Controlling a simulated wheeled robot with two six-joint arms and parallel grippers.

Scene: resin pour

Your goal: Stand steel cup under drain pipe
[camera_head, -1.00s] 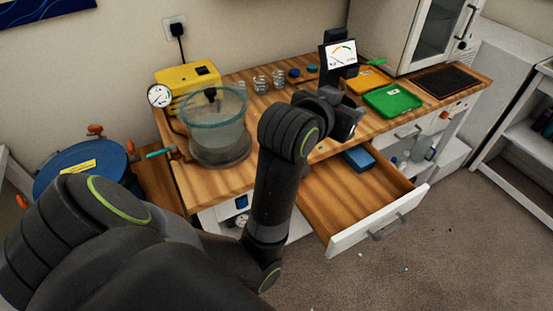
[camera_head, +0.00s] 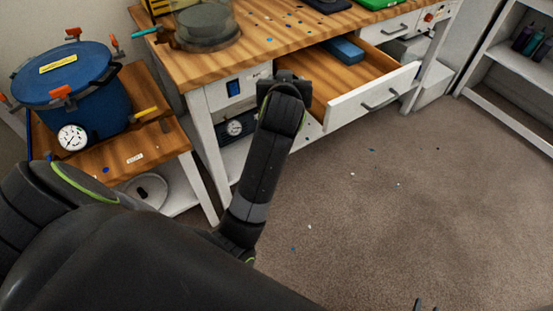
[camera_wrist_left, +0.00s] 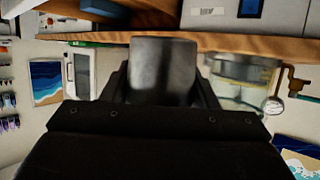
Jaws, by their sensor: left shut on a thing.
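The steel cup (camera_wrist_left: 163,72) is a smooth grey cylinder between the fingers of my left gripper (camera_wrist_left: 163,88) in the left wrist view. That gripper is shut on it. In the head view my left arm reaches to the bench front beside the open drawer; its own links hide the cup and fingers. A teal-handled fitting (camera_head: 146,32) juts from the bench's left end, beside the glass chamber (camera_head: 205,22). I cannot tell for sure which part is the drain pipe.
A blue pot (camera_head: 75,85) with orange clamps, a gauge and a yellow handle stands on a low wooden side table (camera_head: 165,150) at the left. The open drawer (camera_head: 365,95) juts out and holds a blue box (camera_head: 343,50). Carpet at the right is mostly clear.

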